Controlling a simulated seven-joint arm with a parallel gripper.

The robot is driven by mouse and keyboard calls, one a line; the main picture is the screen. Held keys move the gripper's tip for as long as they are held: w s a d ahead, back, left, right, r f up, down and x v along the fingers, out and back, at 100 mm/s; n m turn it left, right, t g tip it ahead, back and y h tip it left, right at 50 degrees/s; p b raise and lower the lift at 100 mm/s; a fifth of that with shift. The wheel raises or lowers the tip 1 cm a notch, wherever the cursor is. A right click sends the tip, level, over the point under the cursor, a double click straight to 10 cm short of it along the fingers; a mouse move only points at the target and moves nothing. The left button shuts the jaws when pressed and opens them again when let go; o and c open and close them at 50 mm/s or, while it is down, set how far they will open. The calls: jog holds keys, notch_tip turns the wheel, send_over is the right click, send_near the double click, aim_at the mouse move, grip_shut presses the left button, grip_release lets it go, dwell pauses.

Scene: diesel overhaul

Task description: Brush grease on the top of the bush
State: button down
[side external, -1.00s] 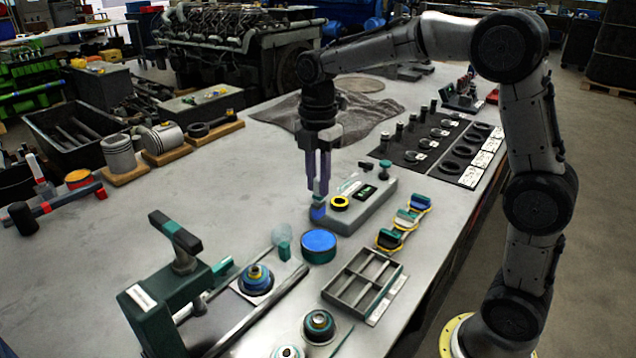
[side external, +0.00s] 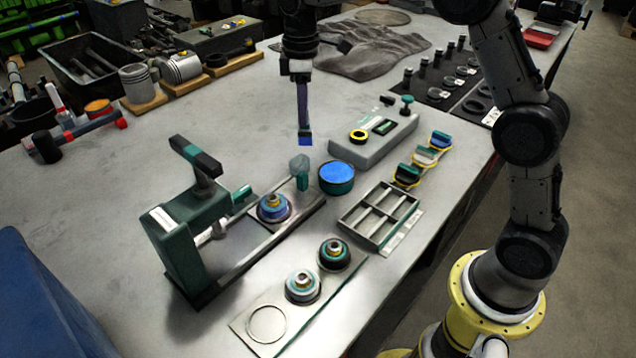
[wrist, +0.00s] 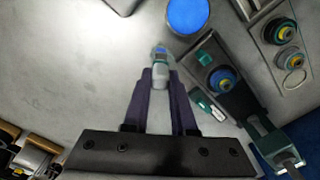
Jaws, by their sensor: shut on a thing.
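My gripper (side external: 304,122) points down above the bench, with its dark purple fingers close together. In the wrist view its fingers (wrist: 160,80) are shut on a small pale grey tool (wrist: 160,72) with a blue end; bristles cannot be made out. The blue end (side external: 305,139) shows below the fingertips in the side view. A bush (side external: 273,206), blue with a yellow centre, sits upright on the plate by the green press; it also shows in the wrist view (wrist: 222,78). A tin (side external: 337,177) with a blue top and teal side stands right of and nearer than my gripper.
The green press (side external: 185,225) stands left of the bush. An item with a pale rounded top and teal body (side external: 301,175) stands between bush and tin. Two more bushes (side external: 333,252) (side external: 303,286) sit at the front. A divided tray (side external: 380,215) and grey device (side external: 375,140) lie right.

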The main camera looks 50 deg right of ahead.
jog(key=shift+w+a+f+m, duration=0.6)
jog(key=shift+w+f+m, duration=0.95)
jog(key=shift+w+m, duration=1.95)
jog(key=s+a+r+m, duration=0.1)
jog(key=s+a+r, duration=0.2)
jog(key=s+a, duration=0.35)
jog(key=s+a+r, duration=0.4)
jog(key=s+a, duration=0.2)
jog(key=a, duration=0.2)
jog(key=shift+w+d+f, duration=0.1)
jog(key=shift+d+f, duration=0.05)
jog(key=shift+f, duration=0.95)
jog(key=shift+w+d+f, duration=0.1)
jog(key=shift+f, duration=1)
jog(key=shift+f, duration=0.55)
jog(key=shift+w, duration=0.1)
jog(key=shift+w, duration=0.3)
